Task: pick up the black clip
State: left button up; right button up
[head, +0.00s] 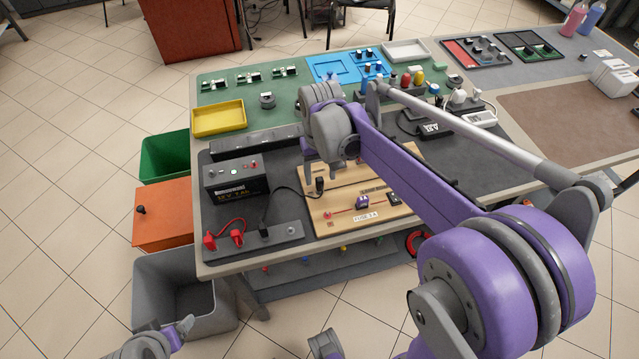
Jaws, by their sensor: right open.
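The black clip (320,186) stands on the wooden board, at the end of a black lead that curves back to the dark strip at the table's front left. My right gripper (327,167) points down just above the clip. It is open, and I see no gap closed on the clip; the wrist hides part of the fingers. What looks like my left gripper (183,328) is low at the bottom left, partly cut off and far from the clip. Its jaw state is unclear.
The battery (235,178) stands left of the board (335,222), with a red lead and red clips (237,237) in front. A yellow tray (219,118) is behind it. My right arm covers much of the table's right part. Grey (150,280) and green bins stand left.

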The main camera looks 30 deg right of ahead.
aim_at(320, 179)
jog(key=f, duration=0.4)
jog(key=shift+w, duration=0.2)
grip_shut()
